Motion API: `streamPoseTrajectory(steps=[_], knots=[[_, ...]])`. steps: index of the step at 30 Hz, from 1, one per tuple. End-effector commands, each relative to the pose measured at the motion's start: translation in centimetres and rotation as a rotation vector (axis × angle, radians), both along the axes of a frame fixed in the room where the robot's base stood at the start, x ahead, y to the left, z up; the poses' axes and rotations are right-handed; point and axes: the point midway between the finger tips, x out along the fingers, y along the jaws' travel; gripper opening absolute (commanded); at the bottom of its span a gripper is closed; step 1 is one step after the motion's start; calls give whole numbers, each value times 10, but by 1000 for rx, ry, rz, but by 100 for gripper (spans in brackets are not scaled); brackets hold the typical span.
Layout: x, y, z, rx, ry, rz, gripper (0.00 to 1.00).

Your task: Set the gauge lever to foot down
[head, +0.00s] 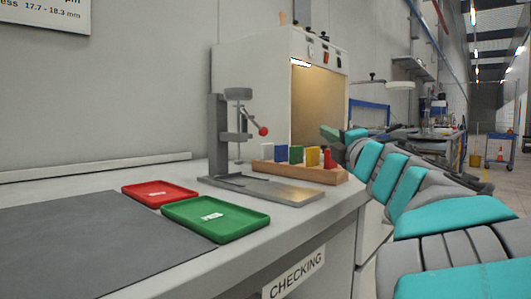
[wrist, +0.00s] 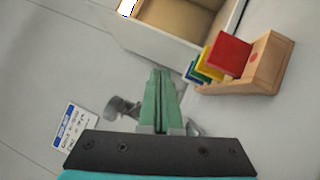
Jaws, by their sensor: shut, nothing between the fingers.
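The gauge (head: 217,140) is a grey stand on a flat metal base, with a round dial head on top, on the bench in the head view. Its lever ends in a red knob (head: 263,131) and sticks out to the right of the stand. My gripper (head: 328,131) is to the right of the lever, apart from it, above the wooden block rack. In the wrist view my green fingers (wrist: 160,88) are together and hold nothing. Grey gauge parts (wrist: 118,107) show behind them; the lever knob is hidden there.
The wooden rack (head: 300,172) with coloured blocks stands behind the gauge base. A red tray (head: 150,203) and a green tray (head: 240,233) lie in front, left of the base. A white cabinet (head: 250,80) with an open lit front stands behind. The dark mat (head: 80,245) is clear.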

Motion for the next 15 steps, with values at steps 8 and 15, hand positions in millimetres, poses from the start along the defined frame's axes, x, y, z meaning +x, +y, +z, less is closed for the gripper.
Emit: streamPoseTrajectory(steps=[8, 15], knots=[[2, 88, -35, -270, -62, 205, 0], [1, 97, -38, -297, -66, 229, 0]])
